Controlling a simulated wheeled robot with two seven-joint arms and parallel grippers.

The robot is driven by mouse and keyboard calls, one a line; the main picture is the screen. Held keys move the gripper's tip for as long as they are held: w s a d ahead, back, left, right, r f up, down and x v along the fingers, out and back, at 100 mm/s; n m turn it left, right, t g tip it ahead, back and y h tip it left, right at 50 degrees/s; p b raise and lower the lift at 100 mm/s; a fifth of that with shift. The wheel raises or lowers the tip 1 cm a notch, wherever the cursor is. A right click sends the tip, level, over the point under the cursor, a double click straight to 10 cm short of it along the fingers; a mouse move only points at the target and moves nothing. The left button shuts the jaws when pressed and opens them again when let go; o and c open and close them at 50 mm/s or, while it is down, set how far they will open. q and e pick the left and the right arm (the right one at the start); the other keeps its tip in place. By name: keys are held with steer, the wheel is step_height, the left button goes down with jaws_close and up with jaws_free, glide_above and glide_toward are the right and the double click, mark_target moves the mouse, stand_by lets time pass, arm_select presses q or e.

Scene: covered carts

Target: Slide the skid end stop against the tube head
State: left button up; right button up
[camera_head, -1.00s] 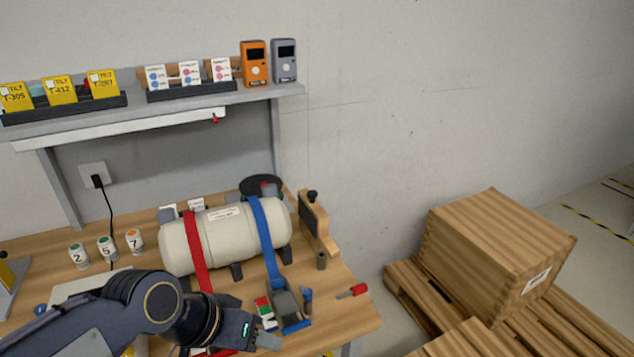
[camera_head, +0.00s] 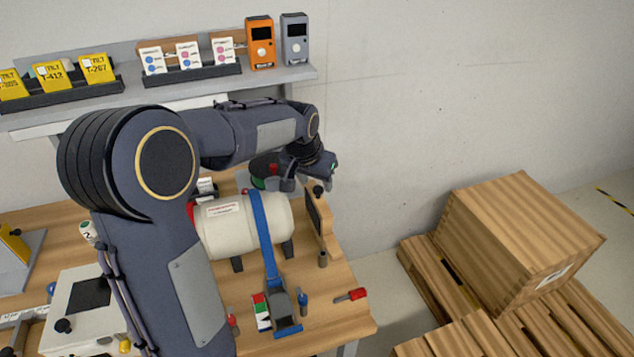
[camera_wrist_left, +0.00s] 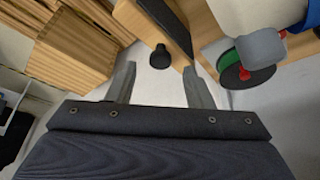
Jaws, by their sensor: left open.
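The end stop (camera_head: 320,222) is an upright wooden board with a dark pad and a black knob (camera_head: 318,189) on top. It stands on the bench just right of the cream tube (camera_head: 222,230), apart from its head by a small gap. My left gripper (camera_head: 324,170) is open and empty, above and behind the knob. In the left wrist view the open fingers (camera_wrist_left: 161,86) point toward the black knob (camera_wrist_left: 160,58) and the end stop board (camera_wrist_left: 150,22); the knob lies beyond the fingertips. My left arm hides the tube's left part. My right gripper is out of view.
A blue strap (camera_head: 262,235) crosses the tube and runs to a ratchet (camera_head: 280,306). A dark reel with green and red parts (camera_head: 263,170) stands behind the tube. The shelf (camera_head: 200,95) is above. Wooden crates (camera_head: 520,240) stand right of the bench, beyond a floor gap.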

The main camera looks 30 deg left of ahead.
arm_select(q)
steer(key=shift+x, duration=1.3)
jaws_close()
steer(key=shift+s+a, duration=0.1)
